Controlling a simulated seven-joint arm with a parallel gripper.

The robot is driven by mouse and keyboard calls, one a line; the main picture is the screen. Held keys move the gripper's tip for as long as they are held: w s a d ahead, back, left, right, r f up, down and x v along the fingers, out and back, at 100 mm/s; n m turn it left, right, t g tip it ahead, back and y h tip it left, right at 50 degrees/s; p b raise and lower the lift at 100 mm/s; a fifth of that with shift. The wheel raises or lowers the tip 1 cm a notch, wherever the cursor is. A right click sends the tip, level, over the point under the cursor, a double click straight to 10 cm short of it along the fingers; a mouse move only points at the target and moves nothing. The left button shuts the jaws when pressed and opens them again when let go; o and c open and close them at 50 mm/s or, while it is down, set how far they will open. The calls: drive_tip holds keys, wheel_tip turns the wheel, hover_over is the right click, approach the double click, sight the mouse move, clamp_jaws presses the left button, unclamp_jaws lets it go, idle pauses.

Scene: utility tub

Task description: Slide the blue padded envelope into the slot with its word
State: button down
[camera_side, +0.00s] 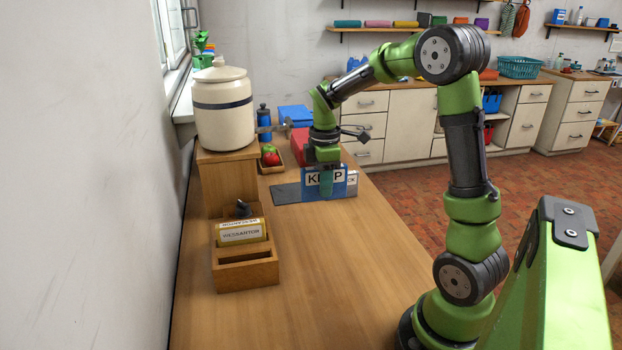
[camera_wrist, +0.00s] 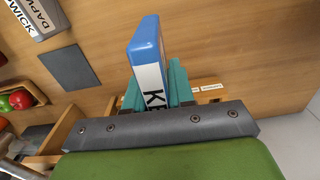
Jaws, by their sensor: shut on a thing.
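A blue padded envelope (camera_side: 312,190) stands upright in my gripper, its white label showing "KE" and "P" with a finger covering the middle. In the wrist view the envelope (camera_wrist: 147,38) shows its blue edge and "KE". My gripper (camera_side: 326,180) is shut on it, and the teal fingers (camera_wrist: 155,92) press on both its sides. It is low near a dark grey mat (camera_side: 286,194); I cannot tell whether it touches anything below. Wooden slot pieces with small pale labels (camera_wrist: 212,87) show beyond the fingers; their words are too small to read.
A wooden holder (camera_side: 246,274) with yellow labelled items (camera_side: 240,231) stands nearer the camera. A labelled piece ending in "CK" (camera_side: 352,180) is right of the envelope. A cream jar (camera_side: 223,108), fruit tray (camera_side: 271,167) and blue bottle (camera_side: 264,122) stand behind left.

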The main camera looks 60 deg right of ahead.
drive_tip(key=w+a, duration=1.4)
drive_tip(key=w, duration=0.2)
drive_tip(key=shift+s+d+f, duration=0.15)
drive_tip(key=shift+f, duration=1.1)
drive_tip(key=shift+s+d+f, duration=0.1)
drive_tip(key=shift+d+f, duration=0.05)
drive_tip(key=shift+f, duration=1.05)
drive_tip(key=shift+f, duration=1.3)
drive_tip(key=shift+r, duration=1.25)
drive_tip(key=shift+f, duration=1.3)
drive_tip(key=shift+r, duration=0.15)
drive_tip(key=shift+r, duration=1.2)
drive_tip(key=shift+r, duration=0.1)
